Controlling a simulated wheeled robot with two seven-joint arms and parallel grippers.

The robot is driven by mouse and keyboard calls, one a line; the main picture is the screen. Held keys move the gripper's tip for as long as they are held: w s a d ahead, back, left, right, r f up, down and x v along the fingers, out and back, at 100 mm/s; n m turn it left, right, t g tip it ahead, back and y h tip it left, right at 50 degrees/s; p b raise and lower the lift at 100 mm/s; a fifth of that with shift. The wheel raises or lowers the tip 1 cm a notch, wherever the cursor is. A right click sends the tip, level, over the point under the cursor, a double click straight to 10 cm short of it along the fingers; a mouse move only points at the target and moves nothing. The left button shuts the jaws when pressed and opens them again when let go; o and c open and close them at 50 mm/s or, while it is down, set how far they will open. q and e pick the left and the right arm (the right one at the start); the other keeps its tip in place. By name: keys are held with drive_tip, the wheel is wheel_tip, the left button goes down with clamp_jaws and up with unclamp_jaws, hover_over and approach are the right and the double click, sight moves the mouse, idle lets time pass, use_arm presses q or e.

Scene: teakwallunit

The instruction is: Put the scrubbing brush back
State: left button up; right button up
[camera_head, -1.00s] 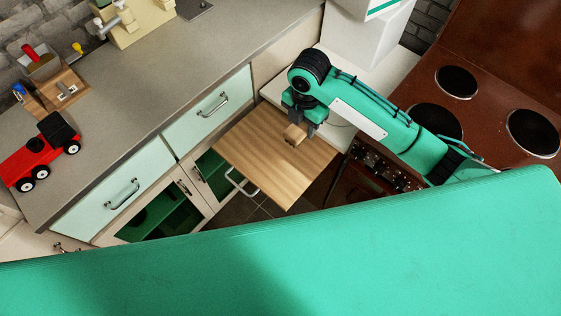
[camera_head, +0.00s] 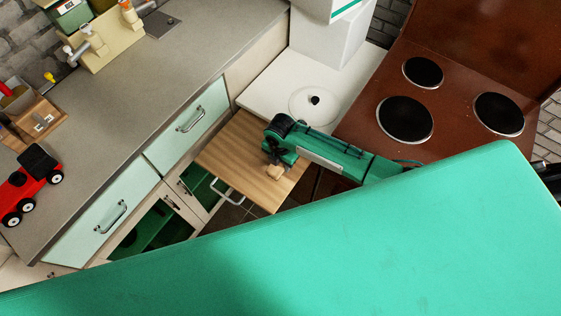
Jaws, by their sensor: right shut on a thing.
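The scrubbing brush appears as a small light-wood block (camera_head: 273,172). Its bristles cannot be made out. My right gripper (camera_head: 274,164) is shut on it, pointing down over the right part of a pulled-out wooden board (camera_head: 232,157). Whether the brush touches the board or hangs just above it, I cannot tell. The wrist hides part of the grip. My left gripper is not in view.
The board has a metal handle (camera_head: 228,192) and is otherwise bare. Behind it are a white top with a round lid (camera_head: 315,101) and a brown stove (camera_head: 455,110). A red toy truck (camera_head: 30,182) and taps (camera_head: 93,40) are on the grey worktop (camera_head: 140,85).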

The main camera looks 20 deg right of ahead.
drive_tip(key=shift+f, duration=0.45)
drive_tip(key=shift+f, duration=0.1)
drive_tip(key=o, duration=0.9)
wheel_tip(320, 180, up, 11)
drive_tip(key=shift+r+b, duration=0.1)
drive_tip(key=shift+b, duration=0.7)
drive_tip(key=shift+r, duration=0.55)
